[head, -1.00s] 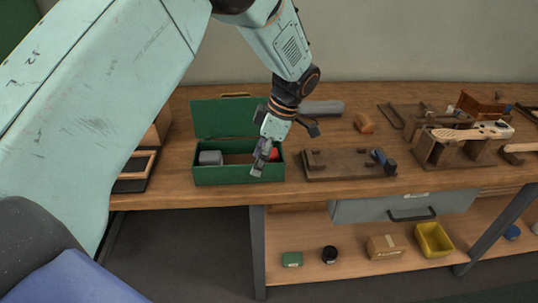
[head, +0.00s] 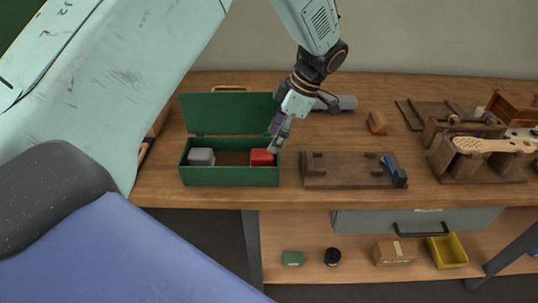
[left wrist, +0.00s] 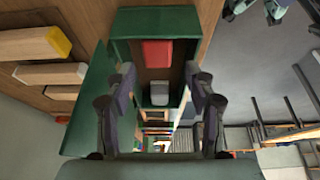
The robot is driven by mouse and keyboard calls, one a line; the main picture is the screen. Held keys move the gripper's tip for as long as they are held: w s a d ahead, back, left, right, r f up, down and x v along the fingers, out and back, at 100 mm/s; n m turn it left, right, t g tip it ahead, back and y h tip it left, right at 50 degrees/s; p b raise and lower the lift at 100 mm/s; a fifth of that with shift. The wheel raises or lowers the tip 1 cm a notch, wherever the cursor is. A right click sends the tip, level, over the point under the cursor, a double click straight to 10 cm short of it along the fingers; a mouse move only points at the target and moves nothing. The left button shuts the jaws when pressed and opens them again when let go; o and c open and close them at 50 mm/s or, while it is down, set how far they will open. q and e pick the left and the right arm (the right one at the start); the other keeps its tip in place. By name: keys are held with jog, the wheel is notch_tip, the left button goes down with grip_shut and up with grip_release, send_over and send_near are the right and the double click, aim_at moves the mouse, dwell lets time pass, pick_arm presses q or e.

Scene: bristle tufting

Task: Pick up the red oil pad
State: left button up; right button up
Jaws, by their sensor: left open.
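The red oil pad (head: 262,157) sits in the right end of the open green box (head: 229,176) on the workbench. A grey block (head: 201,156) lies in the left end of the same box. My left gripper (head: 275,143) is just above the right end of the box, beside the red pad. In the left wrist view the open, empty fingers (left wrist: 160,107) spread on both sides, with the red pad (left wrist: 158,54) beyond them near the box's end wall and the grey block (left wrist: 160,93) between them in the picture. My right gripper is not in view.
The green lid (head: 229,113) stands open behind the box. A wooden fixture (head: 345,178) with a blue-handled tool (head: 393,170) lies to the right. Bare benchtop shows at the box's left.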

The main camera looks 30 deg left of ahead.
aim_at(263, 153)
pick_arm(q)
jog(key=x, duration=0.2)
jog(key=a+x, duration=0.1)
jog(key=x, duration=0.1)
jog(key=f, duration=0.1)
jog(key=s+f+b, duration=0.1)
jog(key=shift+f, duration=0.4)
jog(key=shift+a+f, duration=0.25)
jog(key=shift+f, duration=0.1)
jog(key=shift+w+a+f, duration=0.15)
jog(key=shift+w+a, duration=0.05)
jog(key=shift+a, duration=0.15)
jog(key=shift+s+d, duration=0.1)
jog(key=shift+d, duration=0.25)
jog(key=c, duration=0.4)
jog(key=shift+a, duration=0.2)
jog(key=c, duration=0.4)
jog(key=shift+d, duration=0.1)
jog(key=shift+c, duration=0.6)
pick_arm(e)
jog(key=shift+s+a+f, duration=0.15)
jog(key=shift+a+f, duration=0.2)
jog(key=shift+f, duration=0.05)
